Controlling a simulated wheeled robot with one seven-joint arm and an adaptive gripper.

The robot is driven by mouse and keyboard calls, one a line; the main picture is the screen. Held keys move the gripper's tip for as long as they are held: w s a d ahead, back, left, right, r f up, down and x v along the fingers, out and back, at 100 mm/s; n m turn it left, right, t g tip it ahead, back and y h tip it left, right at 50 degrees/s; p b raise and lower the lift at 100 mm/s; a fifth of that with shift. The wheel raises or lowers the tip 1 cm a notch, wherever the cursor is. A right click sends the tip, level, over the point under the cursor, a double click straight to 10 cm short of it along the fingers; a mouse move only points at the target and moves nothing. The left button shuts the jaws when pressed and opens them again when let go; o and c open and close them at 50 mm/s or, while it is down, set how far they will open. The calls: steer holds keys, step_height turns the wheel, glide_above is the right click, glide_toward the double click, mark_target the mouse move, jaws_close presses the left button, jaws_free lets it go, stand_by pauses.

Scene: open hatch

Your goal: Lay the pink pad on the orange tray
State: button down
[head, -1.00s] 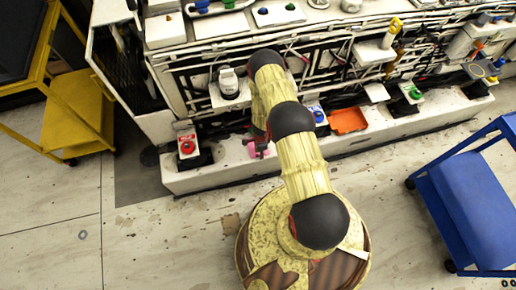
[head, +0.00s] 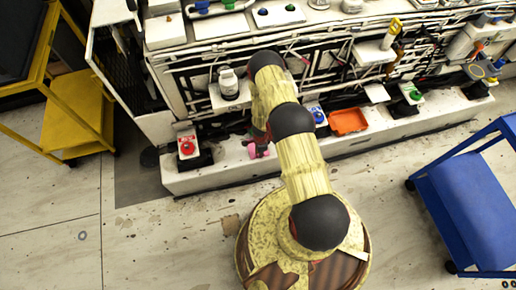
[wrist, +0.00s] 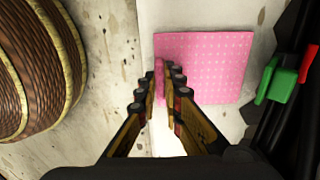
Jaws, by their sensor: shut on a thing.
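The pink pad (wrist: 212,66) is a flat, dotted square in the wrist view, just beyond and right of my fingertips. My gripper (wrist: 167,72) is nearly closed, with a pink strip along the pad's left edge between its fingers. In the head view the pad (head: 252,152) shows only as small pink patches, partly hidden by my gripper (head: 261,150), over the pale ledge at the foot of the machine. The orange tray (head: 348,121) lies on the same ledge to the right, beyond my arm, and looks empty. I cannot tell whether the pad touches the ledge.
A blue button box (head: 318,115) stands between pad and tray; a red button box (head: 187,146) is to the left. A white bottle (head: 228,82) stands on a small shelf above. Pipes and cables fill the open hatch. A blue cart (head: 465,195) is at right, a yellow cart (head: 75,112) at left.

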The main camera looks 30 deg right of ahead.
steer(key=shift+r+p, duration=0.55)
steer(key=shift+r, duration=0.3)
stand_by(0.5)
steer(key=shift+r+p, duration=1.25)
steer(key=shift+r, duration=0.4)
steer(key=shift+d, duration=0.1)
